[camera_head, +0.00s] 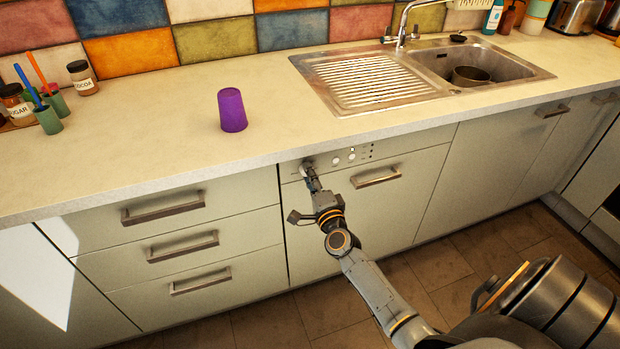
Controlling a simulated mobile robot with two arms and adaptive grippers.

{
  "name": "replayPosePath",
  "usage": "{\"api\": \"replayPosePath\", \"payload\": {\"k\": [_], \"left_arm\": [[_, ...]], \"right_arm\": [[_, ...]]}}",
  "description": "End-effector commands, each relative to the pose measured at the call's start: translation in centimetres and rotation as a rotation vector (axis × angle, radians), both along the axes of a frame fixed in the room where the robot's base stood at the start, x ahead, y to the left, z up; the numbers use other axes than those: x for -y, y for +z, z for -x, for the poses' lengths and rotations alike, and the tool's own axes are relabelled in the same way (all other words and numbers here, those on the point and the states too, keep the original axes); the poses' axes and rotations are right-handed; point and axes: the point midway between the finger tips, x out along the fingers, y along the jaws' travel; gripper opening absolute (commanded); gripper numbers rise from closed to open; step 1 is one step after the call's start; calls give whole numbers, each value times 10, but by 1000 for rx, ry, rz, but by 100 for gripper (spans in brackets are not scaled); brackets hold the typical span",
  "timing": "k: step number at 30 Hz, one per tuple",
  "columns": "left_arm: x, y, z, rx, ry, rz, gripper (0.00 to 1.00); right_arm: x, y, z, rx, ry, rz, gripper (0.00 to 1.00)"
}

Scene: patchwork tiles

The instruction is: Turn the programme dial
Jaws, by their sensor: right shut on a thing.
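The programme dial (307,164) sits at the left end of the dishwasher's control strip (365,156), just under the worktop edge. It is small and light, and mostly hidden by my fingers. My right gripper (309,172) is shut on the dial, with its arm reaching up from the lower right. The dial's pointer or marking is too small to tell. Round buttons (343,158) lie just right of the dial on the same strip. The dishwasher door (385,215) is closed. My left gripper is not in view.
A purple cup (232,110) stands on the worktop (165,130) above the drawers. The door handle (376,177) juts out right of my gripper, and drawer handles (163,208) stick out to the left. A sink (470,65) is at the back right. The floor in front is clear.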

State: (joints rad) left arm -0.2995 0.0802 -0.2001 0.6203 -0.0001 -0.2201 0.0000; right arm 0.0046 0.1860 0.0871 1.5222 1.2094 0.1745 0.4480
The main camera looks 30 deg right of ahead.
Motion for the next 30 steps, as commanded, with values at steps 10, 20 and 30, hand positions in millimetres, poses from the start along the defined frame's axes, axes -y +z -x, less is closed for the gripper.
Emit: {"api": "replayPosePath", "payload": {"k": [10, 20, 30], "left_arm": [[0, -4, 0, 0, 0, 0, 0], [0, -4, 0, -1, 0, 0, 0], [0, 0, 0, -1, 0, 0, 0]], "right_arm": [[0, -1, 0, 78, -2, -324, 2], [-1, 0, 0, 150, -3, -629, 2], [-1, 1, 0, 225, -1, -944, 2]]}}
